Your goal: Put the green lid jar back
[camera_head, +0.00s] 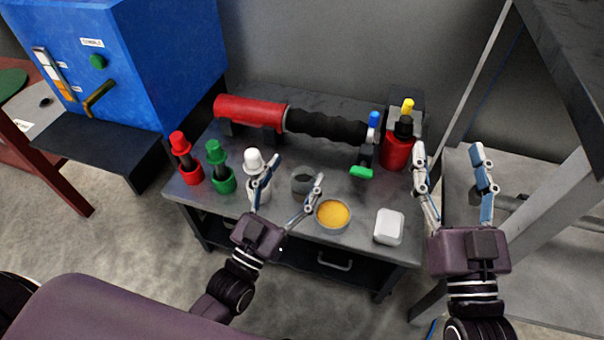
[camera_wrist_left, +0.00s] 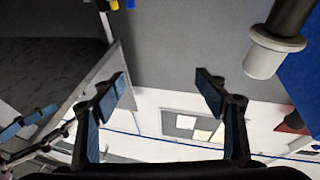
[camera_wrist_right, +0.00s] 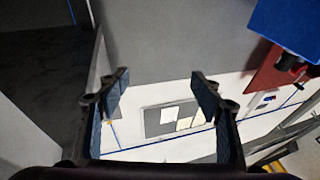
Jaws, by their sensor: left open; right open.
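The jar with the green lid (camera_head: 218,168) stands upright at the left of the dark cart top, with a dark middle and a green base. It is between a red-lidded one (camera_head: 185,160) and a white-lidded one (camera_head: 256,176). My left gripper (camera_head: 296,172) is open and empty, right of the green-lidded jar; one finger overlaps the white-lidded one in the head view. A white-ended dark piece (camera_wrist_left: 268,55) shows at the upper right of the left wrist view. My right gripper (camera_head: 449,150) is open and empty, beyond the cart's right edge.
The cart also holds a red and black cylinder (camera_head: 250,111), a red bottle (camera_head: 397,148), a grey ring-like cup (camera_head: 303,181), a dish of yellow material (camera_head: 333,215) and a white box (camera_head: 389,226). A blue cabinet (camera_head: 140,60) stands left; a grey frame stands right.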

